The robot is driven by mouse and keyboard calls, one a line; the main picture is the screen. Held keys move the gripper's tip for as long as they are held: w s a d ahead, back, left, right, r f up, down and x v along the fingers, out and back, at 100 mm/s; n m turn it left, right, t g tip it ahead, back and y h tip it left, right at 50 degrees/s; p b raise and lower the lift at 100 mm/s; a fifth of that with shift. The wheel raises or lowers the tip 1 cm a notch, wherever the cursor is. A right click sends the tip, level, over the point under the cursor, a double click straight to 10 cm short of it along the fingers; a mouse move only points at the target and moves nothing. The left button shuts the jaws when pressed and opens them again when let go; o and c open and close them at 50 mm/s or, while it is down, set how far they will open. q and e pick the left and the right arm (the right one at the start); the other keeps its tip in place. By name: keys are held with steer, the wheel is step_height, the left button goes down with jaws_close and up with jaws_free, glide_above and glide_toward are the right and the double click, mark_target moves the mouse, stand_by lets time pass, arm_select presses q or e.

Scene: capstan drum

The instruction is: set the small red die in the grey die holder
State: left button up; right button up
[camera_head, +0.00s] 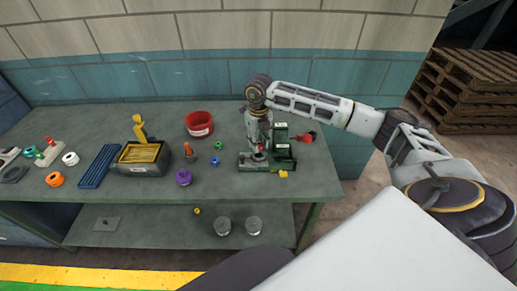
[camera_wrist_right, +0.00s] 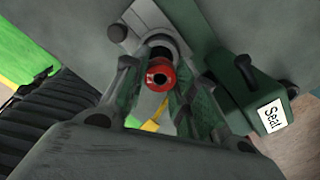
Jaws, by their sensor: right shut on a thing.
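My right gripper (camera_head: 258,149) points down over the green fixture at the right part of the bench. In the right wrist view its two fingers (camera_wrist_right: 160,92) close around the small red die (camera_wrist_right: 166,86), a red ring with a dark hole. A bit of red also shows under the fingertips in the head view (camera_head: 258,157). A grey piece with a round dark collar (camera_wrist_right: 145,22), which looks like the die holder, lies right by the die. I cannot tell whether the die is seated in it or just above. My left gripper is not in view.
A green block with a "Seat" label (camera_wrist_right: 272,115) stands close beside the fingers. The bench (camera_head: 130,190) also holds a red bowl (camera_head: 199,124), a yellow-filled tray (camera_head: 141,157), a blue ribbed mat (camera_head: 99,166), a purple ring (camera_head: 183,177) and a yellow piece (camera_head: 283,174).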

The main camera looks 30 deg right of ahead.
mark_target(259, 143)
steer(key=shift+f+p, duration=0.3)
steer(key=shift+f, duration=1.5)
steer(key=shift+f+b, duration=0.35)
steer(key=shift+f, duration=0.1)
steer(key=shift+s+f, duration=0.2)
steer(key=o, duration=1.1)
steer(key=shift+f, duration=0.1)
steer(key=shift+w, duration=0.1)
steer(key=shift+r+p, duration=0.45)
steer(key=shift+r, duration=0.45)
step_height(259, 143, up, 12)
steer(key=shift+f+b, duration=0.15)
steer(key=shift+b, duration=0.65)
